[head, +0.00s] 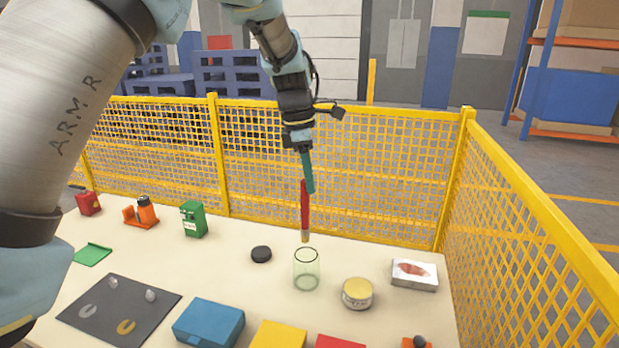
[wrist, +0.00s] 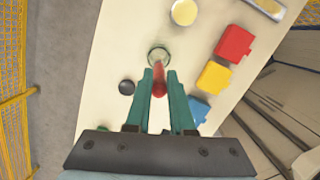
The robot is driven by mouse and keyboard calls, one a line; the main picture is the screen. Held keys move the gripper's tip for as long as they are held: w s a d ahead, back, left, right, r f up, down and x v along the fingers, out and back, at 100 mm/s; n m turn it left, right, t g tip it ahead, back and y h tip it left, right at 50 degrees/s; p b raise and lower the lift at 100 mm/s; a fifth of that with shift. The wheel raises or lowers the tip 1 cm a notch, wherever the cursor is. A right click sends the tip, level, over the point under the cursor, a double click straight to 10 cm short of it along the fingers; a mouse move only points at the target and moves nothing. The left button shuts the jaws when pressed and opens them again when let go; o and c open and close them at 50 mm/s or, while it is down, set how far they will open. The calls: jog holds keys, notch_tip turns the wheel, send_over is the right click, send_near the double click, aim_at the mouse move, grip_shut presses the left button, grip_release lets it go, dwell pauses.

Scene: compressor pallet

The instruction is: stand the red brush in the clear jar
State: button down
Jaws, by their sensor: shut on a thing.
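My gripper (head: 308,180) is shut on the red brush (head: 304,210), holding it upright with its tan bristle end down. In the head view the brush tip hangs just above the mouth of the clear jar (head: 306,272), apart from it or barely at the rim; I cannot tell exactly. In the wrist view the teal fingers (wrist: 160,88) hold the red brush (wrist: 159,80), and its far end lines up with the open mouth of the clear jar (wrist: 158,56). The jar stands upright and looks empty.
A black puck (head: 261,254) lies left of the jar, and a yellow-lidded tin (head: 357,293) stands to its right. A blue box (head: 209,323) and a yellow box (head: 278,334) sit nearer. A yellow mesh fence (head: 340,170) runs behind the table.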

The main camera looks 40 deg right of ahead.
jog(key=shift+f+b, duration=1.65)
jog(key=shift+f, duration=2.8)
jog(key=c, duration=0.7)
grip_release()
jog(key=r, duration=0.3)
jog(key=a+r+b, duration=0.1)
jog(key=r, duration=0.3)
jog(key=w+r+b, duration=0.1)
jog(key=r, duration=0.2)
jog(key=shift+a+r, duration=0.15)
jog(key=shift+r, duration=0.2)
